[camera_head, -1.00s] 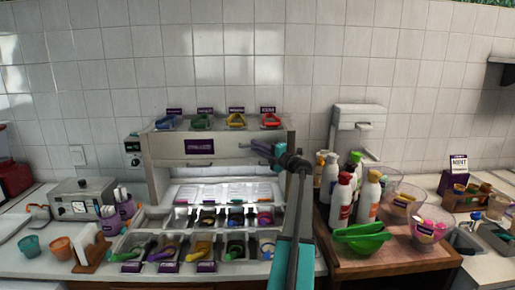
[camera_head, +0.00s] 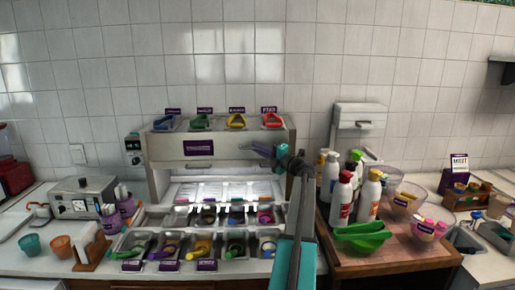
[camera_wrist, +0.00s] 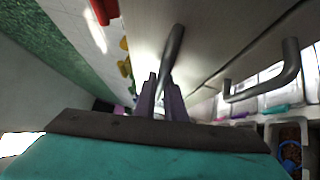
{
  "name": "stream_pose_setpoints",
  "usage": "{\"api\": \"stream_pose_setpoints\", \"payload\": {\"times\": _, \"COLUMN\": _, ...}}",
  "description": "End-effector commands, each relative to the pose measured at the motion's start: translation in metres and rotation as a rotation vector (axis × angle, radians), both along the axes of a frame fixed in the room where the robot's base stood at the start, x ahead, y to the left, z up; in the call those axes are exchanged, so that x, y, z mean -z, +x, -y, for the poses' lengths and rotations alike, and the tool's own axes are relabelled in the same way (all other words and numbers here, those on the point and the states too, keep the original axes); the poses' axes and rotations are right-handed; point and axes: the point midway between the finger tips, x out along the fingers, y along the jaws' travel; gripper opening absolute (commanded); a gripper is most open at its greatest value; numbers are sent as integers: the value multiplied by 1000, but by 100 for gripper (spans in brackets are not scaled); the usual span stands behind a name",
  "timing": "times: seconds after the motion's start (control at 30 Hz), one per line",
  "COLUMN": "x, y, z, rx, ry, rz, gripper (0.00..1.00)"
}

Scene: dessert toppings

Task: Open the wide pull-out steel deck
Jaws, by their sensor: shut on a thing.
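The steel topping unit (camera_head: 160,148) stands against the tiled wall, with a wide upper front panel bearing a purple label (camera_head: 199,147). My gripper (camera_head: 254,149) is at the right part of this panel. In the wrist view, my gripper's purple fingers (camera_wrist: 160,82) are shut on a dark bar handle (camera_wrist: 174,45) on a steel face. A second bar handle (camera_wrist: 290,65) shows to the right, apart from the fingers. Below the panel is a recess with a pale inner surface (camera_head: 225,190). Which of these parts is the deck, I cannot tell for sure.
Coloured scoops (camera_head: 237,121) with purple labels sit on top of the unit. Topping bins (camera_head: 201,245) stand in rows below. At the right, a wooden board (camera_head: 395,262) carries bottles (camera_head: 343,198) and green bowls (camera_head: 362,236) close to my arm.

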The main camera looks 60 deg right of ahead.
Motion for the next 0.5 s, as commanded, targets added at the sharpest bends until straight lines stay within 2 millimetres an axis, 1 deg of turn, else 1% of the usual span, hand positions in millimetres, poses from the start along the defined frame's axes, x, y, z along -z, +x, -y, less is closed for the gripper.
{"api": "stream_pose_setpoints", "payload": {"times": 0.03, "x": 2, "y": -7, "z": -9, "rx": 1, "ry": 0, "rz": -2, "gripper": 0}}
{"api": "stream_pose_setpoints", "payload": {"times": 0.5, "x": 2, "y": -50, "z": -70, "rx": 1, "ry": -1, "rz": -3, "gripper": 0}}
